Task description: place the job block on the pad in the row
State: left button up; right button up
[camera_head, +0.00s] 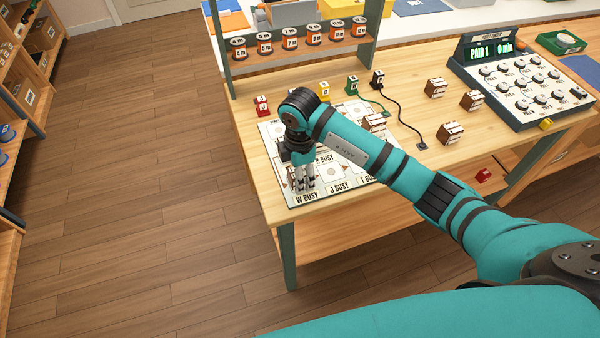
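A white board (278,130) with printed pads and labels such as "W BUSY" and "J BUSY" lies at the table's left front. My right gripper (304,186) points down over its front left part, near the "W BUSY" label. Brown-and-white blocks stand to the right: one (436,88) towards the back, one (471,100) farther right, one (450,132) nearer the front. Another (375,121) sits on the board's right part, partly behind my arm. I cannot tell which is the job block. My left gripper is out of view.
A red block (262,106), a yellow block (323,91), a green block (352,86) and a black block (377,80) stand behind the board; cables run from the last two. A spool rack (300,54) rises behind. A keypad console (520,85) occupies the right.

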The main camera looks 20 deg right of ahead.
jog(key=shift+o, duration=1.3)
notch_tip(320, 180, up, 12)
jog(key=shift+r+b, duration=0.2)
jog(key=shift+b, duration=0.1)
